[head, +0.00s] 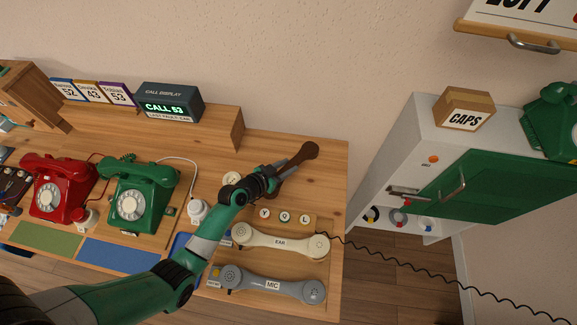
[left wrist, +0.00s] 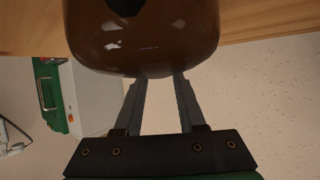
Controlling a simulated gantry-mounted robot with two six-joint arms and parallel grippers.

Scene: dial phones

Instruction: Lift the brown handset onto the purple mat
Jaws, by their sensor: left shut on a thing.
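The brown handset (head: 308,150) is at the right part of the desk, toward the back, lying diagonally in the head view. My left gripper (head: 272,182) is shut on it near its lower-left part, which my gripper and arm partly hide. In the left wrist view a glossy brown part of the handset (left wrist: 145,45) fills the top, and the fingers of my left gripper (left wrist: 160,88) reach up to it. I cannot tell whether the handset is clear of the desk. I cannot make out a purple mat; my arm covers part of the desk front. My right gripper is not in view.
A cream handset (head: 280,241) and a grey handset (head: 273,284) lie at the front right, below several round letter keys (head: 284,217). A green phone (head: 138,195) and a red phone (head: 58,188) stand left. A green mat (head: 45,241) and blue mat (head: 118,254) lie before them.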

